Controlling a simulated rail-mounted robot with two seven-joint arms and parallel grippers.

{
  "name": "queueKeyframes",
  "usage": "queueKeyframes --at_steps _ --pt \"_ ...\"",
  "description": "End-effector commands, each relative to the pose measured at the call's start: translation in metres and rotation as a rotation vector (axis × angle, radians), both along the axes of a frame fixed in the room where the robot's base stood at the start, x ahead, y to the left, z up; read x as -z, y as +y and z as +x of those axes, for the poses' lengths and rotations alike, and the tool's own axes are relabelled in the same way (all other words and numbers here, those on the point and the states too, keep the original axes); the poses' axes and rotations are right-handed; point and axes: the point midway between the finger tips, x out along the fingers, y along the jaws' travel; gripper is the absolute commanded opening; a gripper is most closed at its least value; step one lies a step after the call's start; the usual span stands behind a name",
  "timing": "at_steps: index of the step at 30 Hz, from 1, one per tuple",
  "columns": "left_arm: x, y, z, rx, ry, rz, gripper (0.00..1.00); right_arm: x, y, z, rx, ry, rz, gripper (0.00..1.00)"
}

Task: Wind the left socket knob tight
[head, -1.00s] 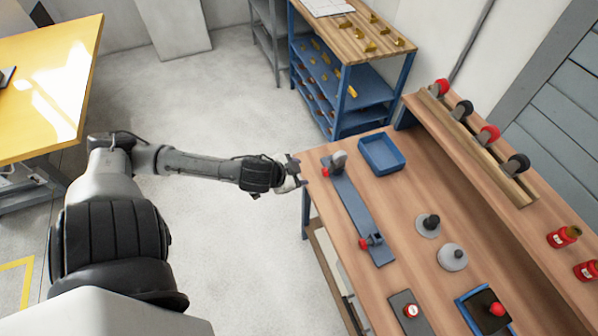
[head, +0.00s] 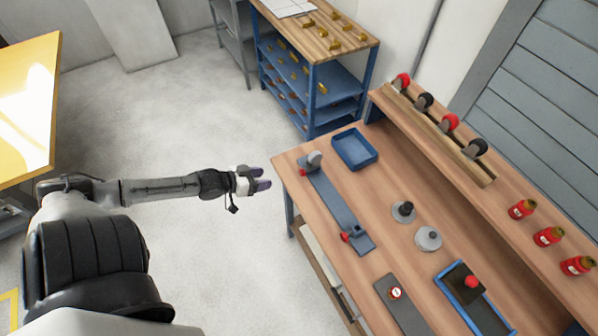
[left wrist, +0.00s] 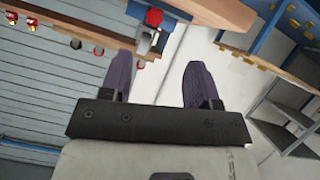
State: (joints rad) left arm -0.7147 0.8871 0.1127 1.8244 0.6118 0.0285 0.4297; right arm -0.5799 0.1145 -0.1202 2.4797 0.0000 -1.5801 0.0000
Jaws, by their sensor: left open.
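A blue-grey rail (head: 337,202) lies on the wooden bench with a socket fitting at each end. The far-left end has a grey socket (head: 314,159) with a small red knob (head: 302,173). The near end has another red knob (head: 345,237). My left gripper (head: 264,179) is open and empty, in the air just left of the bench edge and apart from the far-left knob. In the left wrist view a red knob (left wrist: 154,17) on a grey fitting shows beyond the purple fingers (left wrist: 157,78). My right gripper is not in view.
A blue tray (head: 355,150) sits behind the rail. Two round grey bases (head: 428,239) with posts stand to its right. Red bottles (head: 547,236) stand at right. Floor left of the bench is clear.

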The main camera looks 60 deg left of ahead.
Motion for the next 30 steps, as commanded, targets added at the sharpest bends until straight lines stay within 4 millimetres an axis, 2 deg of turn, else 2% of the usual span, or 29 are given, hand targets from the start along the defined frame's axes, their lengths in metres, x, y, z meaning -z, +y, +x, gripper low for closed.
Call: queueKeyframes --at_steps 4,8,21,30 --pt "-0.006 -0.003 0.006 0.021 -0.056 0.011 0.56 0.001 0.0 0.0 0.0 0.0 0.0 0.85" --pt "-0.002 -0.004 0.016 0.025 -0.058 0.021 0.56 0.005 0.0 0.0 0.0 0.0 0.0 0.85" --pt "0.025 -0.015 0.08 0.026 -0.057 0.022 0.56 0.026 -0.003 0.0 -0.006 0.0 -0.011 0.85" --pt "0.039 -0.02 0.114 0.025 -0.055 0.021 0.56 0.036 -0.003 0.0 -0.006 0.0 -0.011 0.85"
